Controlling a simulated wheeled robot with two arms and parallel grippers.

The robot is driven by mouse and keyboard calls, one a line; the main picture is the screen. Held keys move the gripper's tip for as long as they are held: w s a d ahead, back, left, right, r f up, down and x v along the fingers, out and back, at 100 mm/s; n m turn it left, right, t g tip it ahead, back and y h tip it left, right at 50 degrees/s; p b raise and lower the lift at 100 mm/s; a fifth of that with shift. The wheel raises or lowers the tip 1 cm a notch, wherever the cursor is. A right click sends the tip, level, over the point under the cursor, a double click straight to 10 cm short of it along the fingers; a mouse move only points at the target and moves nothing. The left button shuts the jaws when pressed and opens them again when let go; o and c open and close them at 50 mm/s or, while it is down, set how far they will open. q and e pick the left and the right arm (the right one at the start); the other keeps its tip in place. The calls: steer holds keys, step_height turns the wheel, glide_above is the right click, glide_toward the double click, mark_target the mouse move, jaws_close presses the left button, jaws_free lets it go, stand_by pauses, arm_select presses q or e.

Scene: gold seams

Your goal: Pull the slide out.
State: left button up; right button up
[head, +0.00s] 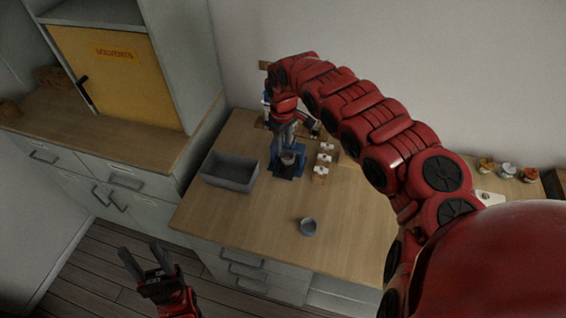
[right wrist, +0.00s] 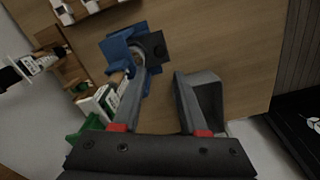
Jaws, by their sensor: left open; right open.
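A blue fixture (head: 301,157) stands on the wooden table; it also shows in the right wrist view (right wrist: 117,45). A dark square plate (right wrist: 156,46) sticks out from it, and a grey round cup or ring sits beside the plate, partly hidden by a finger. The plate looks like the slide, but I cannot be sure. My right gripper (right wrist: 162,72) is open, pointing down close over the fixture, with one finger near the round part; touching or apart is unclear. My left gripper (head: 139,248) is open and empty over the floor, left of the table.
A grey bin (head: 230,182) stands left of the fixture, and small white-topped blocks (head: 322,160) stand right of it. Small jars (head: 508,170) are at far right. A yellow solvents cabinet (head: 115,75) is at left.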

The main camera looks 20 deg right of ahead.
mark_target(283, 169)
step_height(283, 169, down, 10)
steer(key=shift+w+a+r+p, duration=0.1)
steer(key=shift+r+p, duration=0.15)
steer(key=shift+p, duration=0.25)
steer(key=shift+f, duration=0.8)
jaws_close()
steer(key=shift+r, duration=0.1)
stand_by(0.4)
